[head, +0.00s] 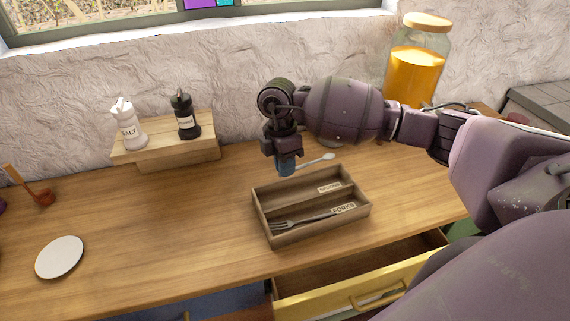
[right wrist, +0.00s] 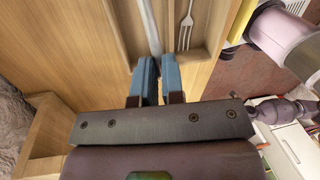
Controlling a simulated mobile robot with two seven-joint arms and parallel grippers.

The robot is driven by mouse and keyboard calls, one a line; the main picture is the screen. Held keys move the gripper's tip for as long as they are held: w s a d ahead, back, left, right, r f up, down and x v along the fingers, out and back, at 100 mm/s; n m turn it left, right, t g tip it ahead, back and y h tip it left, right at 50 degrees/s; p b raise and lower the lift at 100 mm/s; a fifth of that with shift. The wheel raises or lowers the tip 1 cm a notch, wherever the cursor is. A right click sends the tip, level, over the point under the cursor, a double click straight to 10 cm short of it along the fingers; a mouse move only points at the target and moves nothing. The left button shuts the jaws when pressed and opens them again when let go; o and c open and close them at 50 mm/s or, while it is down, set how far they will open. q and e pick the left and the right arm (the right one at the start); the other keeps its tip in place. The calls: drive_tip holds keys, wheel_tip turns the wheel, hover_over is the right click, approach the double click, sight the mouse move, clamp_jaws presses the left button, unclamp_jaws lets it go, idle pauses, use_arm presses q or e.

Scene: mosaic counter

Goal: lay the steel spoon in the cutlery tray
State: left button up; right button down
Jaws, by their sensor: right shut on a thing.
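The steel spoon (head: 317,161) shows in the head view beside my right gripper (head: 285,168), its bowl pointing right. My right gripper is shut on the spoon, its blue fingers pointing down. The right wrist view shows the spoon (right wrist: 151,32) running away from between the fingers (right wrist: 156,70). The wooden cutlery tray (head: 318,228) lies just in front of the gripper on the counter. Its rear compartment looks empty, with a label that seems to read spoons. Its front compartment holds a fork (head: 300,221) by a FORKS label. The spoon's exact height is unclear. My left gripper is out of view.
A wooden stand (head: 178,156) with salt (head: 128,128) and a dark mill (head: 186,118) is at the back left. A jar of orange contents (head: 415,68) stands behind my right arm. A white disc (head: 60,257) lies front left. An open yellow-fronted drawer (head: 330,297) is below the tray.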

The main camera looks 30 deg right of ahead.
drive_tip(key=shift+f+b, duration=0.8)
drive_tip(key=shift+f, duration=0.3)
drive_tip(key=shift+f+b, duration=0.7)
drive_tip(key=shift+f, duration=0.95)
drive_tip(key=c, duration=1.2)
unclamp_jaws()
drive_tip(key=shift+o, duration=0.3)
drive_tip(key=shift+w+r, duration=0.1)
drive_tip(key=shift+r, duration=0.3)
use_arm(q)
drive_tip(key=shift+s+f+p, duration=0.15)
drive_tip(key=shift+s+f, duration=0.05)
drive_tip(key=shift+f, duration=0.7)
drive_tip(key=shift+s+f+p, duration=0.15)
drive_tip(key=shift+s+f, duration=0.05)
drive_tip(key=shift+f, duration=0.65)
use_arm(e)
wheel_tip(320, 180, up, 10)
drive_tip(key=w, duration=0.2)
drive_tip(key=shift+f, duration=0.15)
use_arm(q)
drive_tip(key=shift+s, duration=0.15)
use_arm(e)
drive_tip(key=shift+s, duration=0.15)
